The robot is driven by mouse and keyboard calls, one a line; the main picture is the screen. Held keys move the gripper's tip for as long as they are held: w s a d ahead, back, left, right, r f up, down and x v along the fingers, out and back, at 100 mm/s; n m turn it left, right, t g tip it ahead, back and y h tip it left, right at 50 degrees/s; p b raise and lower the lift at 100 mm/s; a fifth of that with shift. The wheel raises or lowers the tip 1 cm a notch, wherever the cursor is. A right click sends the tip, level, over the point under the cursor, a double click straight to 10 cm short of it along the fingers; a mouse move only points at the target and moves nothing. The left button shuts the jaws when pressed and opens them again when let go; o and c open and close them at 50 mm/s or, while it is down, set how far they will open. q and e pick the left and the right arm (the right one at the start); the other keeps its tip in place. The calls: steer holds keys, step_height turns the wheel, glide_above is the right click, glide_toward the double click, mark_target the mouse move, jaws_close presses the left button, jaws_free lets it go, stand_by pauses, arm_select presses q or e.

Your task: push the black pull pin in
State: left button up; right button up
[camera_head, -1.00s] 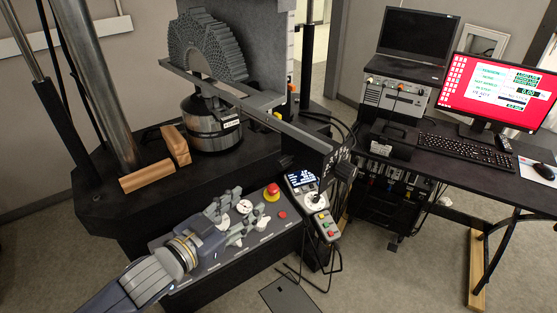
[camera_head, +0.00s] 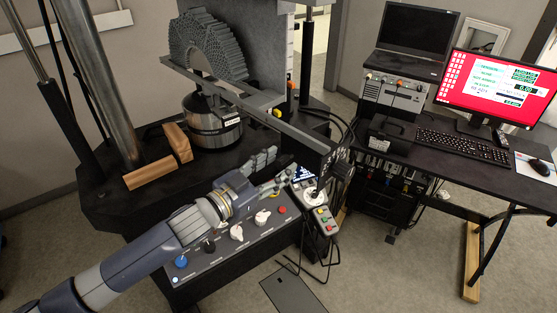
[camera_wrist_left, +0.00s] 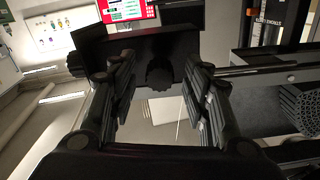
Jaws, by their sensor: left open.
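A dark bracket (camera_head: 336,154) stands at the right end of the long rail in the head view. In the left wrist view the same dark block (camera_wrist_left: 140,45) is ahead, with a round black knob (camera_wrist_left: 160,76) on its face, which looks like the pull pin. How far the pin sticks out cannot be told. My left gripper (camera_head: 281,167) is open and empty, short of the bracket on its left side. In the wrist view its two fingers (camera_wrist_left: 160,88) are spread on either side of the knob, apparently not touching it. My right gripper is not in view.
The control panel (camera_head: 215,262) with knobs lies below my left arm. A button pendant (camera_head: 322,218) is close to the gripper's right. The honeycomb specimen (camera_head: 212,50) sits above the round load cell (camera_head: 212,122). A desk with a red monitor (camera_head: 495,85) is at right.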

arm_select(q)
steer(key=shift+w+d, duration=0.3)
steer(key=shift+d, duration=0.05)
jaws_close()
steer(key=shift+x, duration=0.8)
jaws_free()
steer(key=shift+r, duration=0.1)
steer(key=shift+w+d, duration=0.1)
steer(key=shift+w, duration=0.05)
steer(key=v, duration=1.2)
